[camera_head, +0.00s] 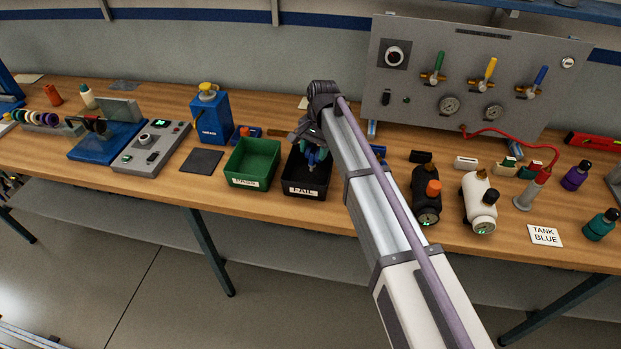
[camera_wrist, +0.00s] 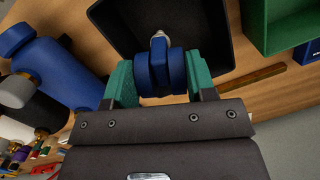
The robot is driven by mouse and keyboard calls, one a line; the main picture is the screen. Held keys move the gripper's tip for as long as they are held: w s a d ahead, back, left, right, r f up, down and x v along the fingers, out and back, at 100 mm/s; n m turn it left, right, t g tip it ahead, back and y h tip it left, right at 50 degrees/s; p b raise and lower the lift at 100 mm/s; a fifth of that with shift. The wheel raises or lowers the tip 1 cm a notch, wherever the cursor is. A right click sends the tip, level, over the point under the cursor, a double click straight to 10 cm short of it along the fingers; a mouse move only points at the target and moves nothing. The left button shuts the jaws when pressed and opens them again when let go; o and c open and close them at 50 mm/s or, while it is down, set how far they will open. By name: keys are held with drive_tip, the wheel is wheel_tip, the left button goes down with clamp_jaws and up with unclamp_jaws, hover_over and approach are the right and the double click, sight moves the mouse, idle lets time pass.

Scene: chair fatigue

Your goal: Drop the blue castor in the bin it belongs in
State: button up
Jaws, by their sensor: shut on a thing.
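The blue castor (camera_wrist: 160,73) is clamped between the green fingertips of my gripper (camera_wrist: 160,84) in the wrist view, with its metal stem pointing away from the gripper. My gripper (camera_head: 314,155) holds it over the black bin labelled FAIL (camera_head: 305,191) in the head view. In the wrist view the black bin (camera_wrist: 213,22) lies beyond the castor. The green bin labelled PASS (camera_head: 252,163) stands just left of the black bin, and part of it shows in the wrist view (camera_wrist: 284,22). The castor's exact height over the bin is hard to judge.
A blue container with a yellow top (camera_head: 211,115) stands behind and left of the bins. A grey control box (camera_head: 151,147) sits farther left. A valve panel (camera_head: 468,75) rises at the back right.

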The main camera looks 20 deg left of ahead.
sight(314, 157)
wheel_tip(314, 157, down, 3)
drive_tip(key=shift+f+b, duration=0.15)
drive_tip(key=shift+b, duration=0.8)
drive_tip(key=o, duration=1)
drive_tip(key=shift+c, duration=0.2)
drive_tip(key=shift+r, duration=0.2)
drive_tip(key=r+p, duration=0.3)
drive_tip(key=w+r+p, duration=0.1)
drive_tip(key=r+p, duration=0.3)
drive_tip(key=d+r+p, duration=0.1)
drive_tip(key=r+p, duration=0.3)
drive_tip(key=shift+w, duration=0.2)
drive_tip(key=shift+f, duration=0.2)
